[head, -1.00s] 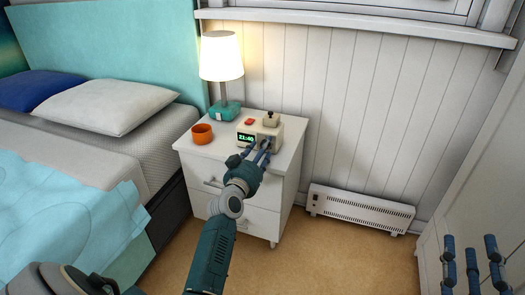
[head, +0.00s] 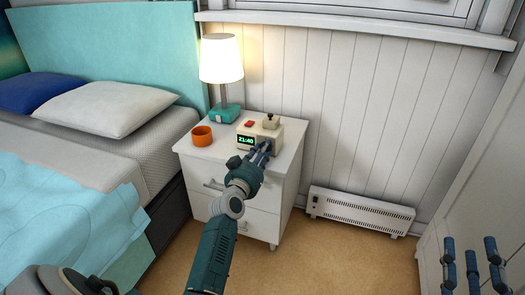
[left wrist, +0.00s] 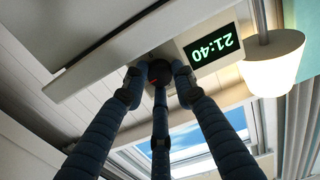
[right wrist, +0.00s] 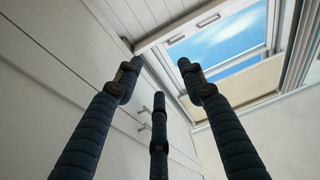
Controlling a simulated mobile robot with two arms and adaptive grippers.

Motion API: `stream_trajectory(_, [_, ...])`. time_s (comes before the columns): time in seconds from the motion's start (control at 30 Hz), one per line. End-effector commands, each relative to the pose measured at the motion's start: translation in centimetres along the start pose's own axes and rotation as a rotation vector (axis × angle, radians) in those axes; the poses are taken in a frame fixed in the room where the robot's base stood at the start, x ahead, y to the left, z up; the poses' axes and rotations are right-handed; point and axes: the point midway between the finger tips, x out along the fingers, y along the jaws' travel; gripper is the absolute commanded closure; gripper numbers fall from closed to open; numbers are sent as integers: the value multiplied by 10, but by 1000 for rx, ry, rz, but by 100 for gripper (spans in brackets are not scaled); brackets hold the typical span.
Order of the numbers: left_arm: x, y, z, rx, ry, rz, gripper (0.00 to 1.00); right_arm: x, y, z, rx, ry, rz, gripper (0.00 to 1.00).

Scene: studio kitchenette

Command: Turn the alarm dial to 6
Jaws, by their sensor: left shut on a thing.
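The cream alarm clock (head: 246,131) stands on the white nightstand (head: 290,150), its green display reading 21:40. My left gripper (head: 265,148) is at the right part of the clock's front. In the left wrist view, which shows the clock upside down, the dark round dial (left wrist: 160,70) with a red mark sits between the fingertips of my left gripper (left wrist: 158,84), shut on it. The fingers hide most of the dial and any numbers around it. My right gripper (head: 472,255) is open and empty at the lower right; its spread fingers (right wrist: 158,80) show in the right wrist view.
An orange cup (head: 202,135) and a lit lamp with a teal base (head: 224,112) stand left of the clock. A red button (head: 249,124) and a cream knob (head: 270,122) are on the clock's top. The bed is left; a white heater (head: 360,208) stands by the wall.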

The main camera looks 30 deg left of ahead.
Motion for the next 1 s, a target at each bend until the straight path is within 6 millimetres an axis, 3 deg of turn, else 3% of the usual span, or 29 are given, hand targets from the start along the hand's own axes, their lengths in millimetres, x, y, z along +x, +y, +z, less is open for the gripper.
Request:
stream_trajectory(0.27, [0, -2, -6, -162, 7, -2, 100, -12, 7, 55, -6, -258, 14, 60])
stream_trajectory(0.6, [1, -4, -7, -451, 11, -1, 100, -56, 18, 126, -10, -618, 37, 60])
stream_trajectory(1.0, [1, -6, -5, -688, 12, -1, 100, -95, 23, 160, -9, -827, 51, 60])
